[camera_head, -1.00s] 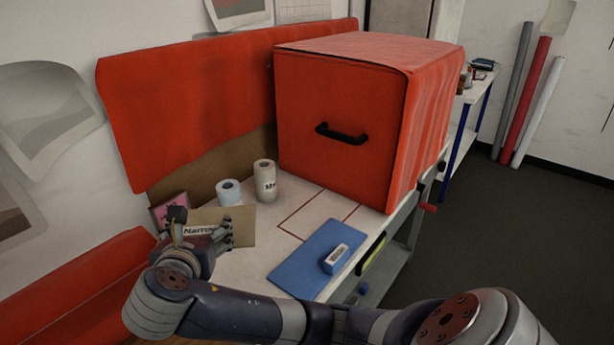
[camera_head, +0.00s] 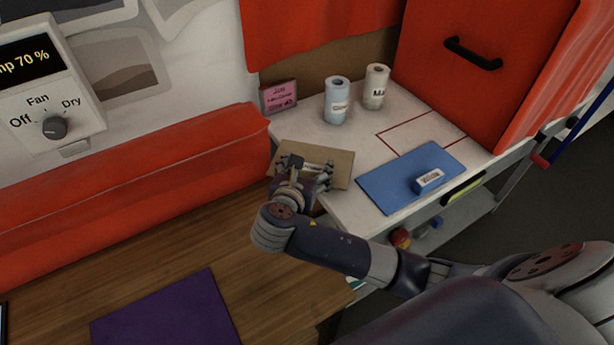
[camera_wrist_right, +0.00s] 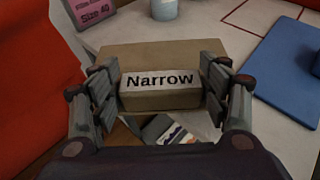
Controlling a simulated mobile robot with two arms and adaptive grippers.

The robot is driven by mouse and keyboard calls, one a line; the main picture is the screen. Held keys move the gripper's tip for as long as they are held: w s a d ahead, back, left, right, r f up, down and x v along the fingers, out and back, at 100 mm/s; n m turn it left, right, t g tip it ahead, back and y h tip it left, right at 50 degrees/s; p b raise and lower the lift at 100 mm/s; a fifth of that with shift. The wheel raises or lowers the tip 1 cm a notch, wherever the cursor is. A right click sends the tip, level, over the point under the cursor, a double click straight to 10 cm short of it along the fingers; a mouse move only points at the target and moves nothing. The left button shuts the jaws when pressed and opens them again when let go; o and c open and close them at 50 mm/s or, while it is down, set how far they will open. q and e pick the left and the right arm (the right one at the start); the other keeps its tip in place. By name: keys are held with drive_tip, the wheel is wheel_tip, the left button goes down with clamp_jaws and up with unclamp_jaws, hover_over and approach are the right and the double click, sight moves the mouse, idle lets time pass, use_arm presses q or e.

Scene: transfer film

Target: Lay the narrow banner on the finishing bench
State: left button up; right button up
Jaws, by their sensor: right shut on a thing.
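My right gripper (camera_head: 310,170) is shut on a block (camera_wrist_right: 160,98) labelled "Narrow", with fingers on both sides of it in the right wrist view. The block is on a tan sheet (camera_head: 341,166), taken as the narrow banner. The sheet lies over or just above the near left end of a white-topped table (camera_head: 362,142); the gap cannot be judged. A wooden bench (camera_head: 262,272) with a purple sheet (camera_head: 168,316) is at lower left. No label shows which surface is the finishing bench. My left gripper is not in view.
A large red box (camera_head: 470,85) stands right. A dryer control panel (camera_head: 50,90) hangs left.

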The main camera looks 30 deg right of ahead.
drive_tip(key=shift+f, duration=1.65)
drive_tip(key=shift+f, duration=0.1)
drive_tip(key=o, duration=1.1)
